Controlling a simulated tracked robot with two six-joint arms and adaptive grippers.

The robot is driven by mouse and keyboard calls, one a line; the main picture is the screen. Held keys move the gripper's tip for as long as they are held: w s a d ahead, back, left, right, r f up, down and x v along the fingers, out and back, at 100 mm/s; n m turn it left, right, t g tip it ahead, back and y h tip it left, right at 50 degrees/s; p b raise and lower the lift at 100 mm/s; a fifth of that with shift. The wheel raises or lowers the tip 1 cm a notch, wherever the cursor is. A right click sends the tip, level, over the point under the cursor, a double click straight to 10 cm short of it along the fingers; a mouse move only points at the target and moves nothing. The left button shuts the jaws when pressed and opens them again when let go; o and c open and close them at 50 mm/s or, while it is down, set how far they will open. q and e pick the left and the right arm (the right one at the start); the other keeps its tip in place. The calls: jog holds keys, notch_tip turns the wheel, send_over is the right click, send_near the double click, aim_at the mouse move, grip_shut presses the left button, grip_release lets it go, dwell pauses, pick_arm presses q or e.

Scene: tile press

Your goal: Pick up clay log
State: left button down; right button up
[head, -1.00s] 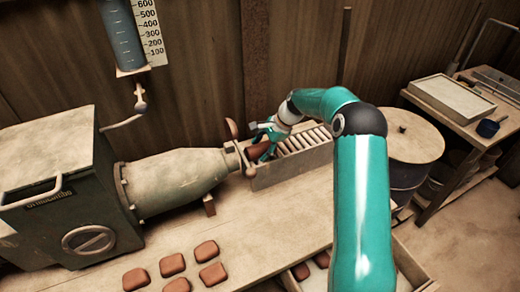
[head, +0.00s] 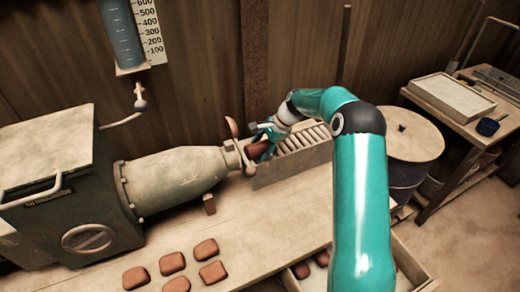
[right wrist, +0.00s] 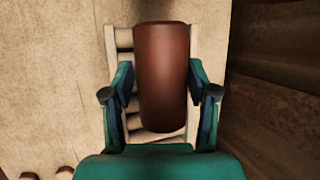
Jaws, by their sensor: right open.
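The reddish-brown clay log (head: 258,149) lies at the left end of the roller rack (head: 290,163), by the nozzle of the extruder (head: 180,180). In the right wrist view the clay log (right wrist: 162,75) lies lengthwise over the pale rollers. My right gripper (head: 262,137) is at the log. In the right wrist view its two teal fingers (right wrist: 161,92) stand open, one on each side of the log, with a small gap visible on each side. My left gripper is not in view.
Several clay tiles (head: 172,264) lie on the bench (head: 245,230) in front of the extruder. An open drawer (head: 410,262) with more tiles is at the front right. A drum (head: 412,145) and a side table (head: 475,125) stand at the right.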

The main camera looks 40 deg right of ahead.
grip_shut()
jog(key=shift+r, duration=0.15)
